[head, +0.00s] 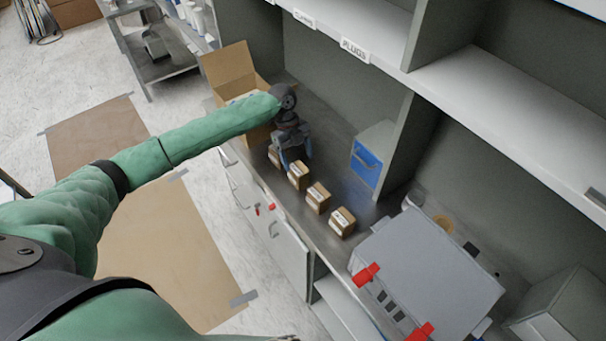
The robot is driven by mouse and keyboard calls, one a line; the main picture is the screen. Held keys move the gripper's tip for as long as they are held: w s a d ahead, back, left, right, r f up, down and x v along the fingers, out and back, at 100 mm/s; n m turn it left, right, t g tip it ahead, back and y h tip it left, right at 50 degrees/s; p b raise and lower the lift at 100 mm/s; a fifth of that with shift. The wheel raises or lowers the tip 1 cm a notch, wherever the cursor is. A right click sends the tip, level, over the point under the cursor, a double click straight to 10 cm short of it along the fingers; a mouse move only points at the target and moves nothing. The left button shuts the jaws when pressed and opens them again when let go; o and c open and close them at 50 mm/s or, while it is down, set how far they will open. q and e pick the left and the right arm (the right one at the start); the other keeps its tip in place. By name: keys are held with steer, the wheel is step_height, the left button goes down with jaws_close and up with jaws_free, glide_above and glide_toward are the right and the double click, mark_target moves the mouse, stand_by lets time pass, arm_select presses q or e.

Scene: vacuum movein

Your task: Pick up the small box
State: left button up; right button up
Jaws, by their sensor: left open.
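Several small brown boxes stand in a row along the front of the grey counter (335,172). One small box (342,222) is at the right end, one (318,198) is in the middle, and one (298,175) is further left. Another small box (274,157) at the left end is partly hidden by my left gripper. My left gripper (295,160) is open over the left part of the row, its fingers pointing down close to the boxes. I cannot tell whether it touches one. My right gripper does not show.
A larger open cardboard box (232,72) stands at the counter's left end. A blue-fronted bin (366,165) stands against the divider. A grey machine with red handles (430,265) fills the right. A shelf (365,30) hangs above.

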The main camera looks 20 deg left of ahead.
mark_target(299, 168)
arm_select(q)
steer(key=shift+s+f, duration=0.4)
steer(key=shift+f, duration=0.15)
steer(key=shift+d+f+b, duration=0.2)
steer(key=shift+f+b, duration=0.1)
steer(key=shift+f, duration=0.05)
steer(key=x, duration=0.2)
steer(key=b+x, duration=0.1)
steer(key=x, duration=0.1)
steer(key=shift+s+b, duration=0.3)
steer(key=c, duration=1)
steer(key=shift+c, duration=0.9)
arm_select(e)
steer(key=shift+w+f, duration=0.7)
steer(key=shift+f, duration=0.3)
arm_select(q)
steer(key=shift+r, duration=0.1)
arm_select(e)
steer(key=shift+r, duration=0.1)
